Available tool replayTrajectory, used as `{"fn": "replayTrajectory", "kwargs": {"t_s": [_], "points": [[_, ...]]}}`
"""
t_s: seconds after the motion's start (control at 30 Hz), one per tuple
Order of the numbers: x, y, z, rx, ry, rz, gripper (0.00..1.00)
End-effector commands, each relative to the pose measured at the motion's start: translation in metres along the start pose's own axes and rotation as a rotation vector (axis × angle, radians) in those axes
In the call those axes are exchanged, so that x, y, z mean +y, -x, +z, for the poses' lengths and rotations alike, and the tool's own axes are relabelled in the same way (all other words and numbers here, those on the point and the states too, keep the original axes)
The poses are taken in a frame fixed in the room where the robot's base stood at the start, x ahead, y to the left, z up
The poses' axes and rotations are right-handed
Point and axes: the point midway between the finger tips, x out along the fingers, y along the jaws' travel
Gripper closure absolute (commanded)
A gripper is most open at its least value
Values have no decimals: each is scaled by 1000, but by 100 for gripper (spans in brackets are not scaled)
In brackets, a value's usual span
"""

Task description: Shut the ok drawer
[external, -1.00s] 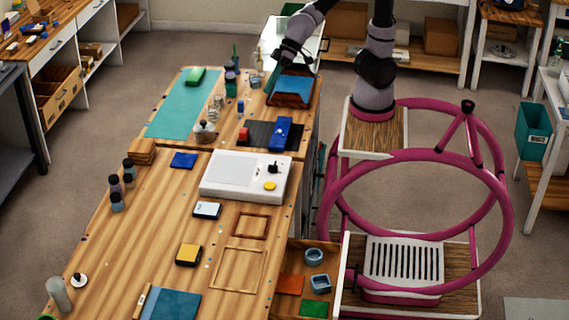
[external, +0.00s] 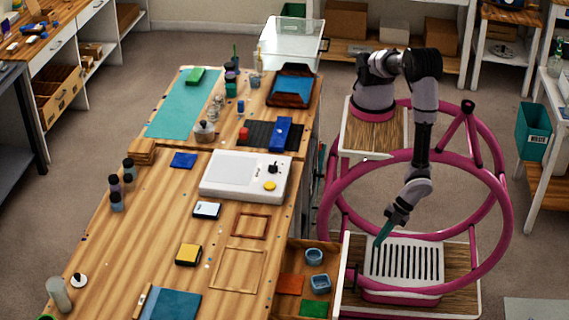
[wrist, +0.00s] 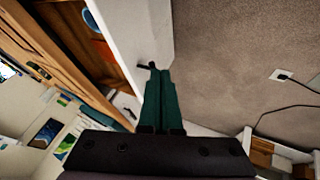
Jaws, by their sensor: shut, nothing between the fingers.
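An open drawer (external: 309,246) juts out from the right side of the wooden workbench. Its white front (external: 342,290) carries a small dark handle (external: 353,279). In the wrist view the white front (wrist: 130,32) and the handle (wrist: 149,65) also show. No "ok" label is readable. My gripper (external: 379,243) has teal fingers pressed together, holding nothing, pointing down to the right of the drawer front. In the wrist view the fingertips (wrist: 160,72) lie close to the handle; I cannot tell whether they touch.
In the drawer are two blue bowls (external: 315,256), an orange sheet (external: 290,284) and a green sheet (external: 313,309). The workbench top (external: 150,220) holds a white device (external: 240,177) and several small items. Floor shows to the right of the drawer front in the wrist view.

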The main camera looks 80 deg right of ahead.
Motion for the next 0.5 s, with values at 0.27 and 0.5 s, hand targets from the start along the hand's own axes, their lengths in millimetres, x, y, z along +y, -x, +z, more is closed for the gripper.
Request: {"fn": "replayTrajectory", "kwargs": {"t_s": [0.27, 0.5], "points": [[-11, -18, 13, -2, 42, 23, 100], [-10, -67, 13, -3, 41, 21, 100]]}}
